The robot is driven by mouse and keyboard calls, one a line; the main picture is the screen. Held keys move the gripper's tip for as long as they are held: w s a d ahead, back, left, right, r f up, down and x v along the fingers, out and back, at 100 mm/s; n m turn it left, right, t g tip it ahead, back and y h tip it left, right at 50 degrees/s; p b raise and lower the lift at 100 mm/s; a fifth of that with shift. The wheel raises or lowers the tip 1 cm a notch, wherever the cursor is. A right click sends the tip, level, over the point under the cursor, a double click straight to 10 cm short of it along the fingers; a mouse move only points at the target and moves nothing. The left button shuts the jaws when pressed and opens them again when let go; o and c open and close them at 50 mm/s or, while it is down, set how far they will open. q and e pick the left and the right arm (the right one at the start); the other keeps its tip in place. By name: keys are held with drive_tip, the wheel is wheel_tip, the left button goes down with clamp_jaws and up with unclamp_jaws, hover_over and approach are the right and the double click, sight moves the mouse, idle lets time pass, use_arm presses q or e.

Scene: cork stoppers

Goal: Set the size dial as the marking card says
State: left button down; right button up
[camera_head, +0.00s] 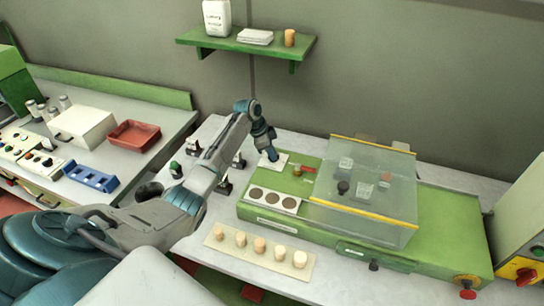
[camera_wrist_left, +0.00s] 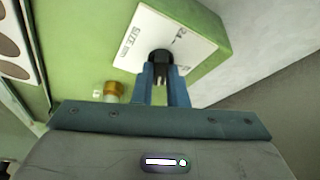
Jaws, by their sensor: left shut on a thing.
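The size dial is a black knob (camera_wrist_left: 160,58) on a white plate marked "SIZE" (camera_wrist_left: 135,38), on the green machine. My left gripper (camera_wrist_left: 160,84) has its blue fingers on either side of the knob and is shut on it. In the head view my left gripper (camera_head: 272,156) points down at the white plate (camera_head: 281,165) at the machine's back left, and hides the knob. The dial's setting is too small to read. I cannot make out a marking card for certain. My right gripper is not in view.
The green machine (camera_head: 450,225) has a clear cover (camera_head: 365,215) right of the dial. A brass piece (camera_wrist_left: 113,90) stands close to the gripper. A panel with three brown discs (camera_head: 272,200) and a board of several corks (camera_head: 222,250) lie in front. A shelf (camera_head: 240,46) hangs behind.

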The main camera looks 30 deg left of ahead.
use_arm(q)
drive_tip(key=m+b, duration=0.1)
drive_tip(key=m+g+b, duration=0.1)
drive_tip(key=m, duration=0.1)
drive_tip(key=shift+w+a+m+h+b, duration=0.2)
drive_tip(key=shift+m+h+b, duration=0.1)
drive_tip(key=shift+b, duration=0.05)
drive_tip(key=shift+r+m+g+b, duration=0.1)
drive_tip(key=shift+m+g+b, duration=0.2)
drive_tip(key=shift+m+b, duration=0.15)
drive_tip(key=shift+r+m, duration=0.1)
drive_tip(key=shift+m, duration=0.15)
drive_tip(key=c, duration=1.4)
unclamp_jaws()
drive_tip(key=shift+c, duration=0.2)
drive_tip(key=b+v, duration=0.4)
drive_tip(key=v, duration=0.6)
drive_tip(key=shift+a+r, duration=0.3)
